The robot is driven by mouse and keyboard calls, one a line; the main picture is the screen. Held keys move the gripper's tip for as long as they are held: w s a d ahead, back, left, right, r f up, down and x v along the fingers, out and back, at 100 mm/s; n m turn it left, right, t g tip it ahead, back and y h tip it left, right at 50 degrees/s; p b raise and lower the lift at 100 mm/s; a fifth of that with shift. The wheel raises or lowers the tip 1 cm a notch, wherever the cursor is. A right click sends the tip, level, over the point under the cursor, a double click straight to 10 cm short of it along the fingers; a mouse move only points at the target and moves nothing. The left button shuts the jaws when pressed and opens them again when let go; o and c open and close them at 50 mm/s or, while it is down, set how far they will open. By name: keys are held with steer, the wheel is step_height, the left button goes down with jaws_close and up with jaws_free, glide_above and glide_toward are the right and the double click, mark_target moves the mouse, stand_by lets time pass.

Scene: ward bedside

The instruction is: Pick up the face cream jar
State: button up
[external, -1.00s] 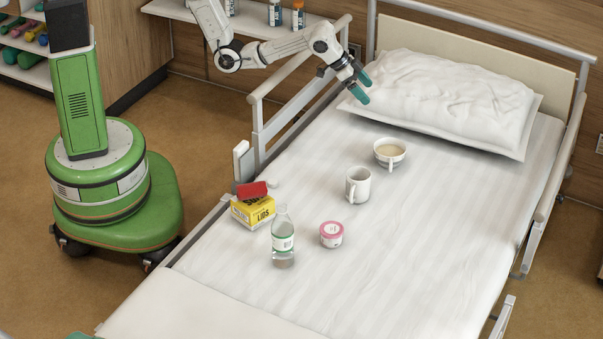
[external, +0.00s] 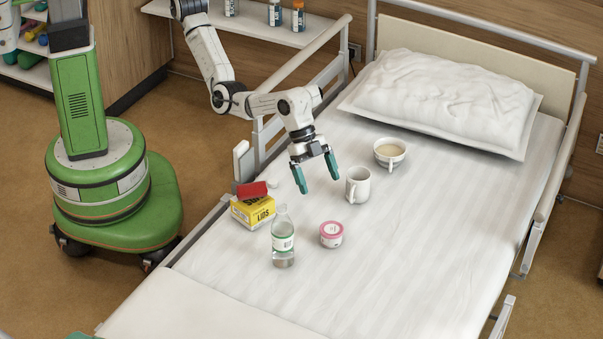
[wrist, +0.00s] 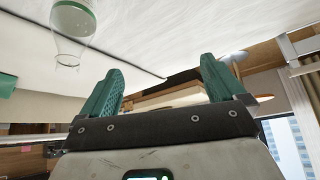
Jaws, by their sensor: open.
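The face cream jar (external: 331,234), small and white with a pink lid, stands upright on the bed. My gripper (external: 319,184) is above the bed, behind and higher than the jar, with its teal fingers apart and nothing between them. It does not touch the jar. In the wrist view my gripper (wrist: 160,78) also shows open and empty; I cannot make out the jar there.
A clear bottle (external: 283,240) stands left of the jar. A yellow box (external: 253,212) with a red item (external: 252,189) on it is farther left. A white mug (external: 358,185) and a cup (external: 389,153) stand behind. The bed rail (external: 297,65) runs beside my arm.

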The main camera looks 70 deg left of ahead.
steer(key=n+y+b, duration=0.2)
glide_toward(331, 228)
steer(key=f, duration=0.1)
steer(key=x, duration=0.1)
steer(key=b+x, duration=0.2)
steer(key=x, duration=0.1)
steer(key=shift+w+a, duration=0.15)
steer(key=shift+w, duration=0.1)
steer(key=b+x, duration=0.2)
steer(key=x, duration=0.1)
steer(key=b+x, duration=0.2)
steer(key=x, duration=0.1)
steer(key=shift+s+d+f, duration=0.2)
steer(key=shift+d, duration=0.05)
steer(key=c, duration=1)
steer(key=shift+r, duration=0.15)
